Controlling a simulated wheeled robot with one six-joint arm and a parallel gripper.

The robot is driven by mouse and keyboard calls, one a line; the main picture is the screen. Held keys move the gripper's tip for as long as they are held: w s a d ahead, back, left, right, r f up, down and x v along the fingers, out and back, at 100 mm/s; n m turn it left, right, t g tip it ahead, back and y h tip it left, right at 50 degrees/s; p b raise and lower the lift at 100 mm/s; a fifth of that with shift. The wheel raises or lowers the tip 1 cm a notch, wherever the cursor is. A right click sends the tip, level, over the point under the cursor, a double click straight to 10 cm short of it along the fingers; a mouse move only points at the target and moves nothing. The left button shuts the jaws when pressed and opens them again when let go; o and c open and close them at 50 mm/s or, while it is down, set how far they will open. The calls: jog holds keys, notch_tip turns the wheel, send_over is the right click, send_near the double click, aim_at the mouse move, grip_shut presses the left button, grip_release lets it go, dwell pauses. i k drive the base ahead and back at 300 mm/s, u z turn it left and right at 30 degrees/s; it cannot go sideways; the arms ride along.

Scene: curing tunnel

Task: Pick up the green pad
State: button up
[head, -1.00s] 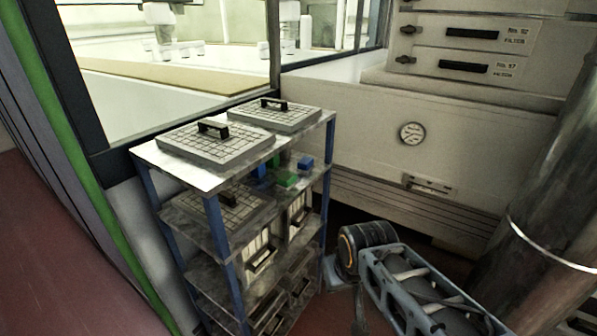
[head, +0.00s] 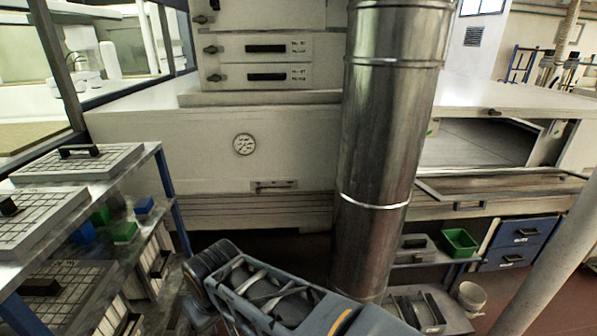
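A flat green block (head: 124,232), which looks like the green pad, lies on the second tier of a metal rack (head: 165,190) at the left of the head view. A second, darker green block (head: 100,215) is just behind and left of it. A blue block (head: 144,206) lies to its right and farther back, and another blue block (head: 84,234) to its left. Part of my arm shows at the bottom, right of the rack. My gripper is not in view, so its state is hidden.
Gridded trays with black handles (head: 79,150) sit on the rack's top tier, above the blocks. A thick metal pipe (head: 388,130) stands right of centre. A green bin (head: 459,242) and blue drawers (head: 519,241) are at the lower right.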

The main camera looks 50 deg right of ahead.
aim_at(126, 233)
jog(key=u, duration=0.35)
jog(key=k, duration=0.35)
jog(key=z, duration=0.7)
jog(key=i, duration=0.8)
jog(key=u, duration=0.4)
